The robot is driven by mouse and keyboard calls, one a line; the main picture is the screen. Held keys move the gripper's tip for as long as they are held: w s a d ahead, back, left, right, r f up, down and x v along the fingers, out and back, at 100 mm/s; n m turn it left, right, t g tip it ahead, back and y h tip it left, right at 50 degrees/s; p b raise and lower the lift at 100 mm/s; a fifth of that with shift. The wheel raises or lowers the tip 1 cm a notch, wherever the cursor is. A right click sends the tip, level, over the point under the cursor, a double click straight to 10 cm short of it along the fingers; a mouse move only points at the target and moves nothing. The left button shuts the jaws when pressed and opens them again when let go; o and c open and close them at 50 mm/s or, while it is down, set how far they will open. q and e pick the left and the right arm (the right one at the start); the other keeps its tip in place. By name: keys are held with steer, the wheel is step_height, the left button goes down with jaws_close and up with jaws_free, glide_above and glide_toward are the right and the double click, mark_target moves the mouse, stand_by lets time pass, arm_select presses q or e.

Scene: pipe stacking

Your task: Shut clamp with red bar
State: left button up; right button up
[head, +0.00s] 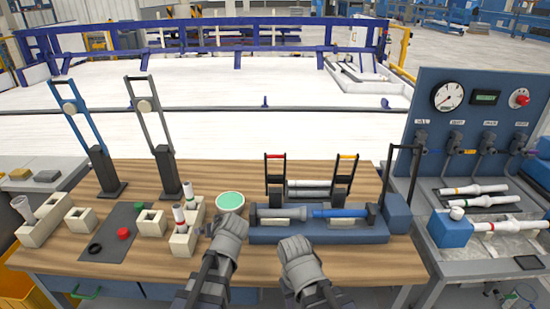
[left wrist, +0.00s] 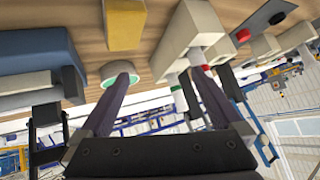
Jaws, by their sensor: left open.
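The clamp with the red bar (head: 275,156) stands at the left of the blue fixture (head: 320,237), its dark lever raised upright. A second lever with a yellow-orange bar (head: 346,156) stands upright to its right. A grey pipe (head: 282,211) and a blue pipe (head: 340,213) lie in the fixture. My left gripper (head: 230,228) is left of the fixture, in front of the green disc (head: 230,200), apart from the red bar. In the left wrist view my left gripper (left wrist: 160,80) is open and empty. My right gripper (head: 297,250) is in front of the fixture; its fingers are unclear.
Cream blocks (head: 185,240) holding white pipes stand to the left. Two tall levers (head: 165,130) stand at the back left. A tall black handle (head: 402,165) rises at the fixture's right end. A blue gauge panel (head: 470,120) stands far right.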

arm_select(q)
steer(key=w+d+r+t, duration=0.4)
steer(key=w+r, duration=0.2)
steer(key=m+t+h, duration=0.4)
steer(key=t+h, duration=0.2)
glide_toward(275, 157)
steer(key=w, duration=0.3)
steer(key=shift+w+d+f, duration=0.1)
steer(key=shift+w+f, duration=0.05)
steer(key=shift+w, duration=1.75)
steer(key=shift+w+d+f, duration=0.1)
steer(key=shift+w+f, duration=0.05)
steer(key=shift+w, duration=1.8)
jaws_close()
